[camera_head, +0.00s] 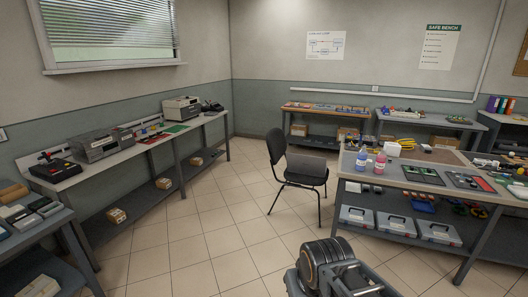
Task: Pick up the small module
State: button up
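I cannot tell which item is the small module at this distance. Several small grey and dark box-like units (30,214) lie on the bench at the lower left. Circuit-board-like items (424,174) lie flat on dark mats on the right bench. Part of my own arm, a dark ringed joint with a grey link, shows at the bottom centre. My gripper's fingers do not show.
A black chair (300,170) stands on the tiled floor left of the right bench (395,186). A long bench (125,152) with instruments runs along the left wall. More benches (325,112) line the back wall.

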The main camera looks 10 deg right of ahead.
aim_at(425, 147)
jog(key=i, duration=7.95)
jog(key=z, duration=2.6)
jog(key=i, duration=2.85)
jog(key=z, duration=1.35)
jog(key=i, duration=0.55)
jog(key=z, duration=0.05)
